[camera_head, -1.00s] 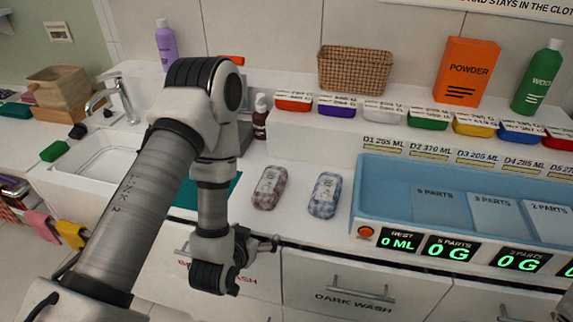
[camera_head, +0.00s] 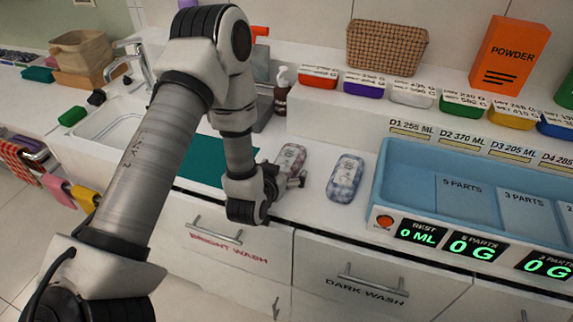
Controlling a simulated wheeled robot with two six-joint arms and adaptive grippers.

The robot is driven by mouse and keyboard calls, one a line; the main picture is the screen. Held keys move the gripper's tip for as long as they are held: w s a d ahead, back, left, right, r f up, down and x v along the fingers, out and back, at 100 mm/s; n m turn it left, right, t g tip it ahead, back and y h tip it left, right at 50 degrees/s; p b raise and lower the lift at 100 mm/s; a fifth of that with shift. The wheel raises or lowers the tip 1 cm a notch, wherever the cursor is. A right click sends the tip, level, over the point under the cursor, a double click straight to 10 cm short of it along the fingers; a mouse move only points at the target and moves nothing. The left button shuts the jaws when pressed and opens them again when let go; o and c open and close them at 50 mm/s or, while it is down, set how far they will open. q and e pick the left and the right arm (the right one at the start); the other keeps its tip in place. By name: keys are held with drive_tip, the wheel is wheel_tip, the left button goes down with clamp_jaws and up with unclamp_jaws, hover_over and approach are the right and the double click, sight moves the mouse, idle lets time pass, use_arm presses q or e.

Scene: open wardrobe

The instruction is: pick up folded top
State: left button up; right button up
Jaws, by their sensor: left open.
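Two small folded cloth bundles lie on the white counter. One is a red-and-white patterned folded top (camera_head: 292,157), and to its right is a blue-and-white patterned one (camera_head: 345,177). Each has a pale printed patch on its upper face. My left gripper (camera_head: 299,182) is open at the near end of the red-patterned one, and its fingers point right. The gripper overlaps that bundle's lower edge in the picture; I cannot tell whether they touch. My right gripper is not in view.
A blue tray (camera_head: 384,180) with a lit display front stands to the right. A teal mat (camera_head: 195,158) lies left, partly behind my arm. A dark bottle (camera_head: 281,93) stands behind. Drawers with handles (camera_head: 373,287) are below the counter edge.

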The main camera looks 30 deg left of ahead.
use_arm(q)
drive_tip(key=c, duration=1.1)
